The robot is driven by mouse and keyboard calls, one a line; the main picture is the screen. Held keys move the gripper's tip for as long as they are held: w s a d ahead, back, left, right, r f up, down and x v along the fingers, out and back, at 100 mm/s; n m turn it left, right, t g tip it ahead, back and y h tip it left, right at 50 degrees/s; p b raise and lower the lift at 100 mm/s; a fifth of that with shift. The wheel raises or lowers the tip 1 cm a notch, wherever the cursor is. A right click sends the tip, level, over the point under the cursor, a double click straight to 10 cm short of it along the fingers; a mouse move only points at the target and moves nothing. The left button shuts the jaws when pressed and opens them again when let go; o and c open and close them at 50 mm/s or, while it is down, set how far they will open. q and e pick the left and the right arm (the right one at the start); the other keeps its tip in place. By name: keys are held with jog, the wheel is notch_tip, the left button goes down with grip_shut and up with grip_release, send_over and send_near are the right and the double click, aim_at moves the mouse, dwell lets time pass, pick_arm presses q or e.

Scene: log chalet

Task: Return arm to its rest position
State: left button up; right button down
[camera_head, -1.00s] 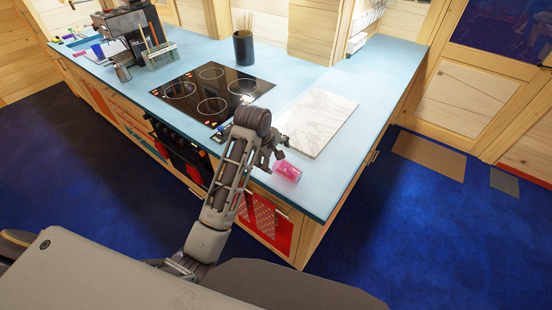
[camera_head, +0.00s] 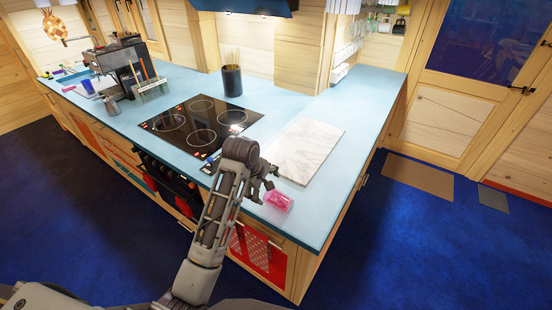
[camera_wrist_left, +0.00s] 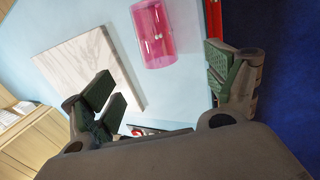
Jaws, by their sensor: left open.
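My left arm reaches up from the bottom of the head view and bends at the counter's front edge. Its left gripper (camera_head: 266,182) is just above and left of a pink translucent cup (camera_head: 278,201) on the blue counter (camera_head: 330,111). In the left wrist view my gripper (camera_wrist_left: 163,82) has its fingers spread wide with nothing between them. The pink cup (camera_wrist_left: 154,34) shows there beyond the fingers, apart from them. My right gripper is in neither view.
A white marble board (camera_head: 306,150) lies behind the cup, and a black cooktop (camera_head: 199,128) lies to the left. A dark utensil holder (camera_head: 232,81) and a coffee machine (camera_head: 122,62) stand farther back.

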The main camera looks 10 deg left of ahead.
pick_arm(q)
jog(key=s+a+f+m, duration=0.25)
jog(key=s+m, duration=0.25)
jog(key=s, duration=0.3)
jog(key=s+a+f+m+y, duration=0.1)
jog(key=s+f+m, duration=0.3)
jog(key=s+m, duration=0.3)
jog(key=s+a+f+m, duration=0.2)
jog(key=s+f+m, duration=0.15)
jog(key=s, duration=0.55)
jog(key=s+f+g+b, duration=0.2)
jog(key=s+f, duration=0.1)
jog(key=f, duration=3.2)
jog(key=s+a+f+b, duration=0.1)
jog(key=s+a+f, duration=0.1)
jog(key=s+f, duration=0.8)
jog(key=s+a+f+g+b, duration=0.1)
jog(key=s+a+f, duration=0.1)
jog(key=s+f, duration=0.9)
jog(key=shift+s+m+y, duration=0.3)
jog(key=shift+s+m, duration=0.15)
jog(key=shift+s, duration=0.2)
